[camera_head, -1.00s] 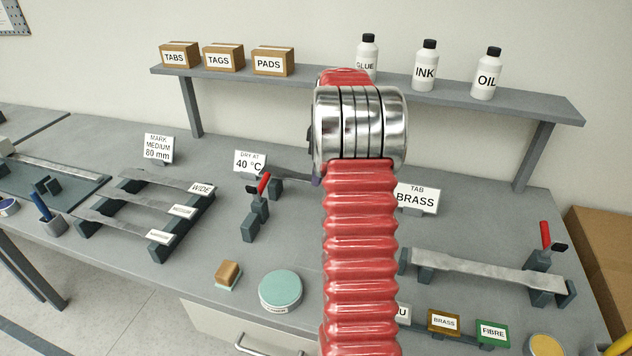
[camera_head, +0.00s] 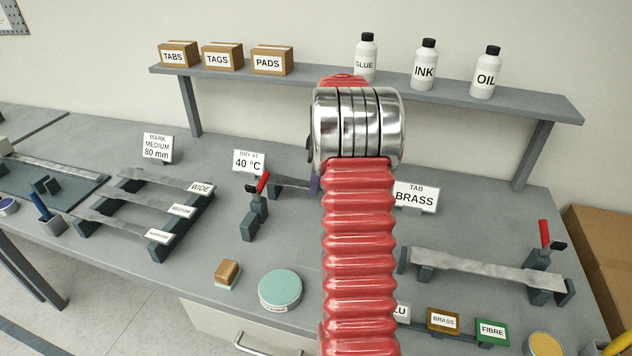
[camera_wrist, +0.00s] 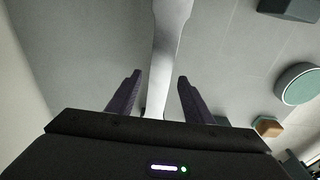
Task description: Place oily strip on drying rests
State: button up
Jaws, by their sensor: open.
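A grey metal strip (camera_head: 293,183) shows just left of my arm, by the "DRY AT 40 °C" sign (camera_head: 249,162). The arm hides its right part. In the wrist view the strip (camera_wrist: 171,35) runs from the top edge down between my two dark purple fingers, with gaps on both sides. My gripper (camera_wrist: 158,88) is open. Dark rest blocks with a red-handled clamp (camera_head: 256,212) stand at the strip's left end. Whether the strip touches them, or is oily, I cannot tell.
Labelled strips lie on a rack (camera_head: 160,245) at left. Another strip (camera_head: 487,270) lies on supports at right, near a red-handled clamp (camera_head: 546,234). A teal round tub (camera_head: 280,289) and a brown-topped block (camera_head: 228,272) sit in front. A shelf (camera_head: 330,84) runs behind.

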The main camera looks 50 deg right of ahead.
notch_tip(320, 180, up, 12)
jog(key=s, duration=0.1)
jog(key=shift+s+d, duration=0.15)
jog(key=shift+d, duration=0.2)
dwell(0.4)
dwell(0.5)
